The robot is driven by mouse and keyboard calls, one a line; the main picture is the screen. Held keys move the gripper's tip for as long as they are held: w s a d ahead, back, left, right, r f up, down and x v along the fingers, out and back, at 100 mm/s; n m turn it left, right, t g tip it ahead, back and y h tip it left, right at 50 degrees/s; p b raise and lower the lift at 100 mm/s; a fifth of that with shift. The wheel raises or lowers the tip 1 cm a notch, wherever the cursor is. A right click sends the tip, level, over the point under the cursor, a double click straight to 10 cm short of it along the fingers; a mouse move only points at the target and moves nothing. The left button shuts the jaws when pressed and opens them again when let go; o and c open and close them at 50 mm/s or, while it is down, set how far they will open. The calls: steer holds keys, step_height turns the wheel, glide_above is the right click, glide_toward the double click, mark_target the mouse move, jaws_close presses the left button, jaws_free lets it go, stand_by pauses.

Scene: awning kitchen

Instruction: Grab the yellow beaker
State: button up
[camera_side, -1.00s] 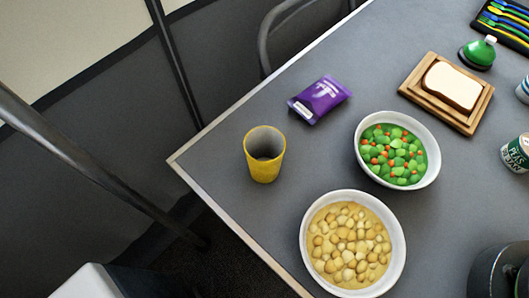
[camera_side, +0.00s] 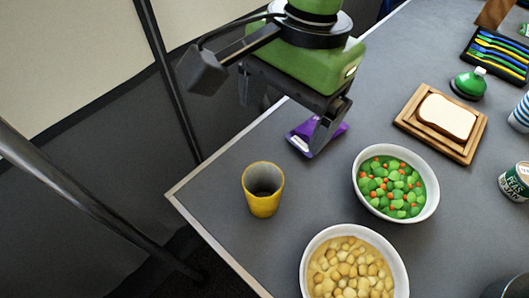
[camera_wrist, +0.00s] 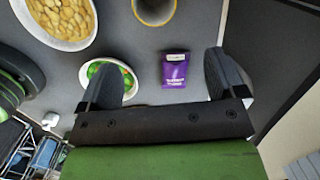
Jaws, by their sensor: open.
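The yellow beaker (camera_side: 263,199) stands upright on the grey table near its left corner, with its open top facing up. In the wrist view only part of the beaker (camera_wrist: 154,12) shows, cut off by the top edge. My gripper (camera_side: 283,125) is above the table's far-left edge, up and behind the beaker in the side view and apart from it. Its two fingers are spread wide with nothing between them; in the wrist view the gripper (camera_wrist: 166,85) also shows open. A purple packet (camera_side: 302,139) lies on the table, partly hidden by a finger in the side view.
A bowl of peas and carrots (camera_side: 432,197) and a bowl of chickpeas (camera_side: 401,277) stand right of the beaker. Farther right are bread on a wooden board (camera_side: 404,119), a green bottle (camera_side: 469,84) and a can (camera_side: 515,182). The table edge (camera_side: 205,226) runs close left of the beaker.

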glide_above(262, 187)
steer(key=s, duration=0.2)
step_height(262, 187, down, 7)
steer(key=shift+s+f, duration=0.2)
steer(key=shift+f, duration=2.7)
steer(key=c, duration=1)
